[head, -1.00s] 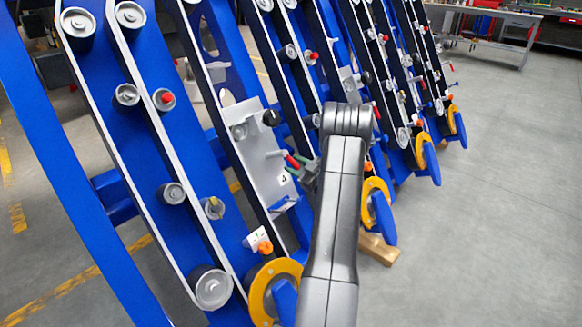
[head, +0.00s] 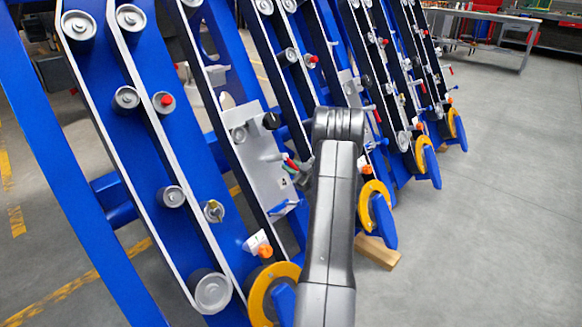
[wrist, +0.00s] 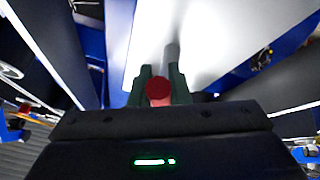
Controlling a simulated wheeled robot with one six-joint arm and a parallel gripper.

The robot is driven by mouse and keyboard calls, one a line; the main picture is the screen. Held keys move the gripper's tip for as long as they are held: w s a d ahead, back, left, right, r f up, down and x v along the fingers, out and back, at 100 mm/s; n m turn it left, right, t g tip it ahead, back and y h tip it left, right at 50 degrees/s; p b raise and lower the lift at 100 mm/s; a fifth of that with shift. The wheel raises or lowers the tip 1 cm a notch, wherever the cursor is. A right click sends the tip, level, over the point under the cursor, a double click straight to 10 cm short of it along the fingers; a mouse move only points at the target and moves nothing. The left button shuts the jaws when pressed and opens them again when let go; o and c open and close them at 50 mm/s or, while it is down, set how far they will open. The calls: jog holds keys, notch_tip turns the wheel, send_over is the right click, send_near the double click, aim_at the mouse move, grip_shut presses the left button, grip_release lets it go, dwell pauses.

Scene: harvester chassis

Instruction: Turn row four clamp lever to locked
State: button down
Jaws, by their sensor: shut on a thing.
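A clamp lever with a red grip (wrist: 158,92) and a grey shaft (wrist: 172,55) stands out from a pale plate. In the wrist view the red end sits between the dark green fingers of my gripper (wrist: 160,90), which is shut on it. In the head view the plate (head: 258,165) is on the blue frame left of my arm. The lever's red grip (head: 291,165) shows only as a small patch there, and my arm hides most of my gripper. I cannot read the lever's locked mark.
Blue slanted row units with rollers and belts stand side by side. A white-and-orange part (head: 263,248) and a yellow ring wheel (head: 272,290) sit below the plate. Another yellow wheel (head: 372,195) is close right of my arm. Grey floor (head: 480,240) is clear at right.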

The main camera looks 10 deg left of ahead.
jog(key=shift+s+a+f+m+t+h+p, duration=0.15)
jog(key=shift+s+m+t+h, duration=0.2)
jog(key=shift+m, duration=0.6)
jog(key=shift+s+a+m+t+h+p, duration=0.15)
jog(key=shift+m+t+h, duration=0.3)
jog(key=shift+m, duration=0.55)
jog(key=shift+s+a+f+m+t+h+p, duration=0.15)
jog(key=shift+s+m+t+h, duration=0.2)
jog(key=shift+m, duration=0.6)
jog(key=shift+r, duration=0.1)
jog(key=c, duration=1.4)
grip_release()
jog(key=shift+o, duration=0.2)
jog(key=shift+d, duration=0.1)
jog(key=p+v, duration=0.2)
jog(key=v, duration=1.1)
jog(key=shift+s+d+p, duration=0.2)
jog(key=shift+d+p, duration=0.1)
jog(key=shift+p, duration=0.1)
